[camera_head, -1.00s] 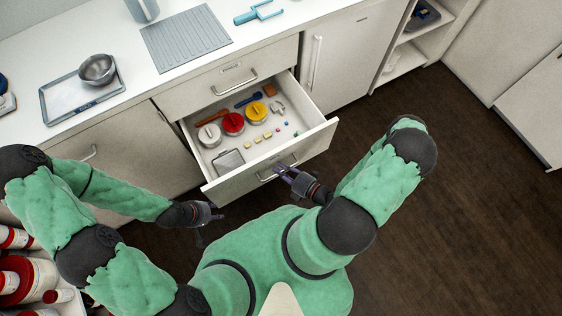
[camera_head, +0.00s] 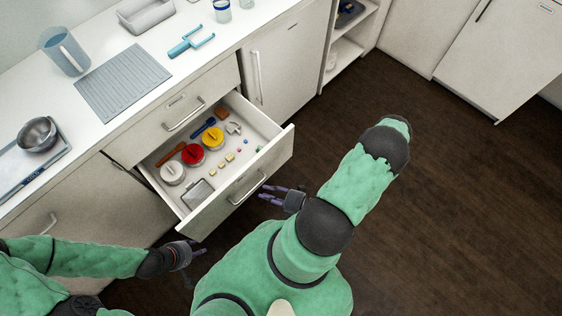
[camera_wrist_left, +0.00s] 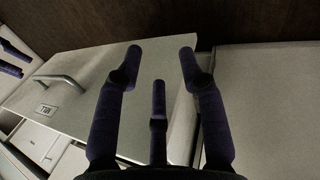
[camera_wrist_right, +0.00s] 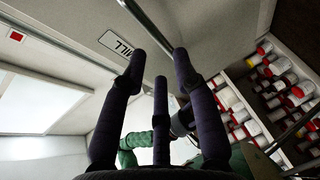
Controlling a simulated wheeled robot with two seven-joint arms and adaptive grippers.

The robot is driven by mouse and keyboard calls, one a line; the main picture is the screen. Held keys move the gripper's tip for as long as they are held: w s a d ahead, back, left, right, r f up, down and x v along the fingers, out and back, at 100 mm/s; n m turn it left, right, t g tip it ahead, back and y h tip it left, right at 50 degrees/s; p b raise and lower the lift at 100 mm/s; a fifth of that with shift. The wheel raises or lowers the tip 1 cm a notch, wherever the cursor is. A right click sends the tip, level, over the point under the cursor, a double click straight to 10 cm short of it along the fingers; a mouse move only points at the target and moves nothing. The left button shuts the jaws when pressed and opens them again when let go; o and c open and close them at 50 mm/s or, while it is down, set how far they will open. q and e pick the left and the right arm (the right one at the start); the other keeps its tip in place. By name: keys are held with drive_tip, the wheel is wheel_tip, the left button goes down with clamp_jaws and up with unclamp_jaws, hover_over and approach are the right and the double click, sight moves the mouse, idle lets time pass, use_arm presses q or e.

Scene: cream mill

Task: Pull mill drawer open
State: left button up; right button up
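The open drawer (camera_head: 277,160) sticks out from the white cabinet below a shut upper drawer. Its front bears a bar handle (camera_head: 248,188), which also shows in the left wrist view (camera_wrist_left: 62,80). A label reading MILL (camera_wrist_right: 117,43) shows in the right wrist view. Inside lie white, red and yellow round lidded items (camera_head: 193,154) and several small pieces. My right gripper (camera_head: 268,193) is open and empty, just in front of the handle and apparently clear of it. My left gripper (camera_head: 200,250) is open and empty near the drawer front's left end.
The counter holds a metal bowl (camera_head: 37,134), a grey ridged mat (camera_head: 122,82), a jug (camera_head: 64,52) and a blue tool (camera_head: 190,41). Red and white containers (camera_wrist_right: 285,85) stand on shelves in the right wrist view. Dark floor (camera_head: 450,170) to the right is clear.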

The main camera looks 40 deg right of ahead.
drive_tip(key=shift+v, duration=2.65)
